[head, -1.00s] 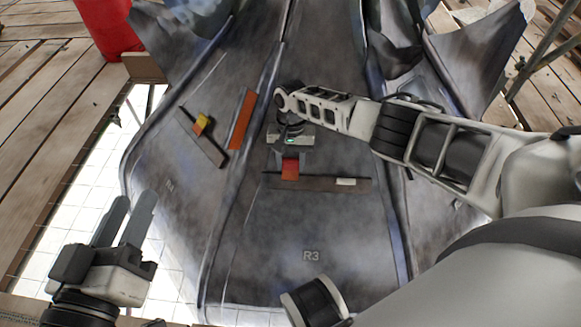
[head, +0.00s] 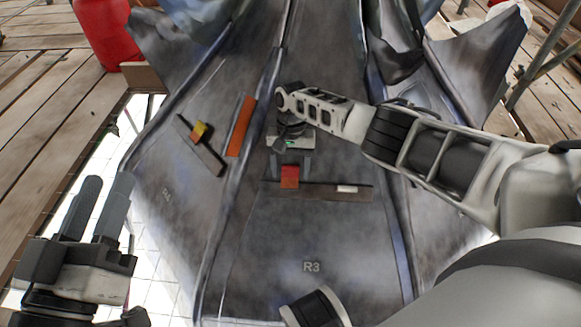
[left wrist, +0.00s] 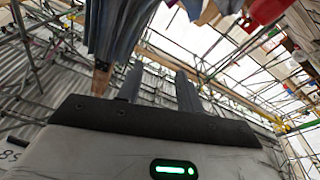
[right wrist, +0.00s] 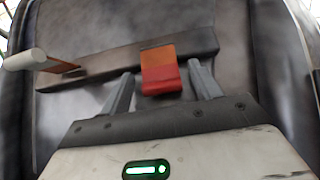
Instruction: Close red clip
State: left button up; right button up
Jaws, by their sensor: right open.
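The red clip (head: 289,178) sits on a dark strip (head: 325,190) across the grey R3 panel. In the right wrist view the clip (right wrist: 160,72) has an orange upper part and a red lower end. My right gripper (head: 291,166) is open, with one finger on each side of the clip; in the right wrist view gaps show between the fingers and the clip. My left gripper (head: 106,184) is open and empty at the lower left, away from the panels. The left wrist view shows its two fingers (left wrist: 158,75) apart.
A white cylindrical piece (right wrist: 25,60) is on the R3 strip's left in the right wrist view. A red container (head: 103,35) stands upper left.

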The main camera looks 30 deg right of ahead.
aim_at(291, 165)
jog(key=p+v, duration=0.2)
jog(key=v, duration=0.3)
jog(key=shift+r, duration=0.15)
pick_arm(q)
jog(key=f+g+p, duration=0.1)
jog(key=s+f+g+y+p, duration=0.1)
jog(key=f+p, duration=0.1)
jog(key=s+f+g+y+p, duration=0.1)
jog(key=f, duration=0.1)
jog(key=shift+a+n+g, duration=0.15)
jog(key=shift+n+g, duration=0.15)
jog(key=shift+n, duration=0.1)
pick_arm(e)
jog(key=v, duration=1)
jog(key=shift+r, duration=0.2)
jog(key=shift+w+d, duration=0.1)
